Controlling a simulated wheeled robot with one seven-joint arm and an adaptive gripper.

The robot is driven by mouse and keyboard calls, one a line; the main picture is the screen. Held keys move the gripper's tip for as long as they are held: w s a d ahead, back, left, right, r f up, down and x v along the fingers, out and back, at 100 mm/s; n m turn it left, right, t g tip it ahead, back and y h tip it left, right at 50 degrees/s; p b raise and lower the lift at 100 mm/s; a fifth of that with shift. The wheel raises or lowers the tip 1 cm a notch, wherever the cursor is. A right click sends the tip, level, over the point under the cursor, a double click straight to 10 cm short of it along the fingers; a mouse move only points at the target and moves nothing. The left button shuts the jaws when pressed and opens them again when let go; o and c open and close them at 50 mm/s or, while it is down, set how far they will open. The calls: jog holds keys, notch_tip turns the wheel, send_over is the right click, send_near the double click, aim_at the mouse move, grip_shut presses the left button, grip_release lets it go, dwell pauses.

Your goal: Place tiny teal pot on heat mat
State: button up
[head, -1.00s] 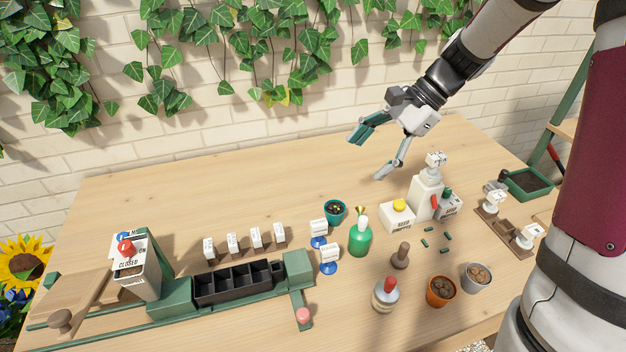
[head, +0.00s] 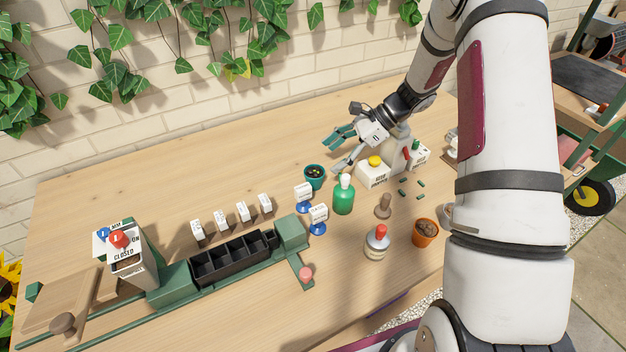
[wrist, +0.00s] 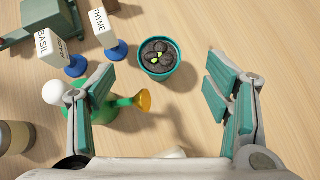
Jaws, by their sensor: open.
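The tiny teal pot (head: 314,171) stands upright on the table, left of the green spray bottle. In the wrist view the teal pot (wrist: 146,66) holds dark pebbles and a small yellow-green sprout. My gripper (head: 338,153) is open and empty, just above and beside the pot on its right in the head view. In the wrist view the pot lies ahead of my gripper (wrist: 160,88), roughly centred between the spread fingers and not touched by them. I cannot make out a heat mat in either view.
The green bottle (head: 343,199) with a brass nozzle (wrist: 144,101) stands close to the pot and left finger. Blue-based label stands (head: 304,196) are near its left. A white box with a yellow knob (head: 372,172) is at right. The table's back left is clear.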

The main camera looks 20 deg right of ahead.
aim_at(315, 171)
jog(key=b+x, duration=0.1)
jog(key=x, duration=0.7)
jog(key=shift+d+f+b, duration=0.15)
jog(key=shift+f+b, duration=0.1)
jog(key=shift+b, duration=0.1)
jog(key=shift+c, duration=0.5)
jog(key=c, duration=1.3)
jog(key=shift+r, duration=0.1)
